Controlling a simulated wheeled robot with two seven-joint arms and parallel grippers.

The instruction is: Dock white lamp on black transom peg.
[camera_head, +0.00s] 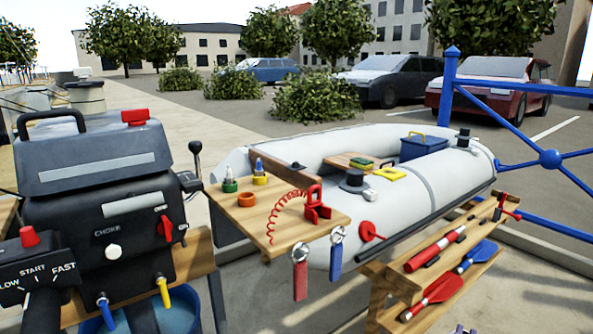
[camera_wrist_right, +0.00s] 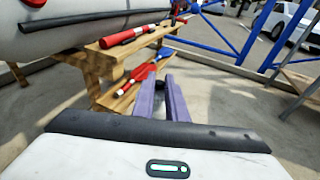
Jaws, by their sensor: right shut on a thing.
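My left gripper is not in view.
A grey dinghy (camera_head: 400,150) lies behind a wooden bench (camera_head: 404,285) holding red and blue paddles. A small table (camera_head: 240,207) with a red coiled cord stands left of it, beside a black outboard motor (camera_head: 95,190). A blue railing (camera_head: 530,150) stands at right.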

